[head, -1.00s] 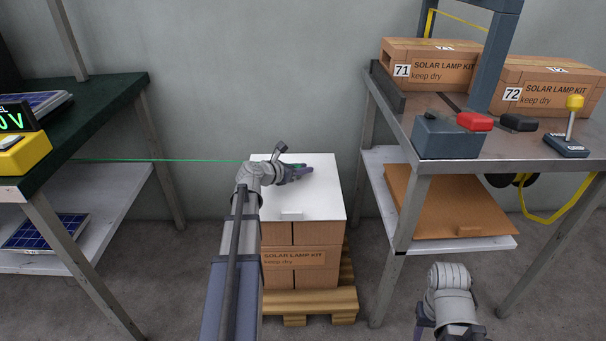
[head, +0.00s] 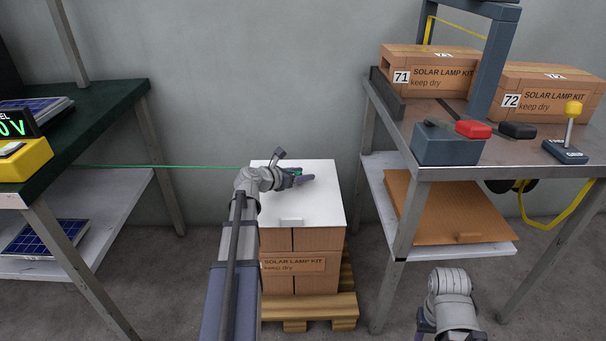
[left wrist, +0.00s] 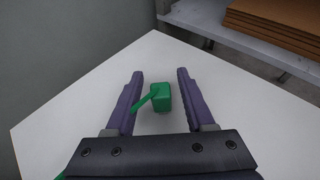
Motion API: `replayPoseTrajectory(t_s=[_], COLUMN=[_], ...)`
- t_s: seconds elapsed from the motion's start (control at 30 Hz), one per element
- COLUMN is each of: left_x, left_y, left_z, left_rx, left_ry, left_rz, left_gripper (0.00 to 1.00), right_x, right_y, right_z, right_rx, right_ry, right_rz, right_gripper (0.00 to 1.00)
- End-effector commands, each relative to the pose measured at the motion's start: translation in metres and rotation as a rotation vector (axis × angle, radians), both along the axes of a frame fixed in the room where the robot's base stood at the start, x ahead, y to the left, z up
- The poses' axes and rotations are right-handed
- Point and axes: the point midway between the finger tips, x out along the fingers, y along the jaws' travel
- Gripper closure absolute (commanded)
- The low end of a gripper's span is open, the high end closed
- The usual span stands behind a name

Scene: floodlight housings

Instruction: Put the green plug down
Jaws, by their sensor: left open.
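The green plug (left wrist: 161,97) lies on the white top sheet (left wrist: 225,120) of the box stack, between the two parted fingers of my left gripper (left wrist: 160,88). A gap shows on each side of it, and it appears to rest on the sheet. A green cord (left wrist: 142,102) runs from it to the left. In the head view my left gripper (head: 305,176) is over the white sheet (head: 325,205), and the plug is mostly hidden by the fingers. My right gripper (head: 424,322) is low at the bottom right, mostly hidden by its wrist.
The box stack (head: 292,264) stands on a wooden pallet (head: 330,310). A green-topped bench (head: 110,100) is at left, with the cord (head: 150,166) stretched from it. A metal table (head: 440,190) with boxes and switches stands at right.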

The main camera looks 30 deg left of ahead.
Motion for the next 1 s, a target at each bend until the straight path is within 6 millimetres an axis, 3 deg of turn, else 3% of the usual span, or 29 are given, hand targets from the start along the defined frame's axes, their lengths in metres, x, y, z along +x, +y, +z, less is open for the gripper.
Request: replayPoseTrajectory(t_s=[0.3,0.5,0.8,0.87,1.0], left_x=[-0.062,-0.089,-0.103,-0.102,-0.096], left_y=[0.013,0.020,0.024,0.024,0.007], left_z=[0.029,0.040,0.044,0.044,0.047], left_rx=[0.000,0.000,0.000,0.002,0.085], left_ry=[0.000,0.000,-0.001,0.000,0.010], left_rz=[0.003,0.003,0.001,-0.001,-0.070], left_gripper=[0.46,0.46,0.46,0.41,0.40], right_x=[0.000,0.000,0.000,0.000,0.000], right_y=[0.000,0.000,0.000,0.000,0.000], right_z=[0.029,0.040,0.044,0.044,0.054], right_rx=[-0.001,-0.001,-0.001,-0.001,-0.001], right_ry=[0.002,0.002,0.002,0.002,0.002], right_rz=[0.001,0.004,0.005,0.005,0.005], right_gripper=[0.50,0.50,0.50,0.50,0.50])
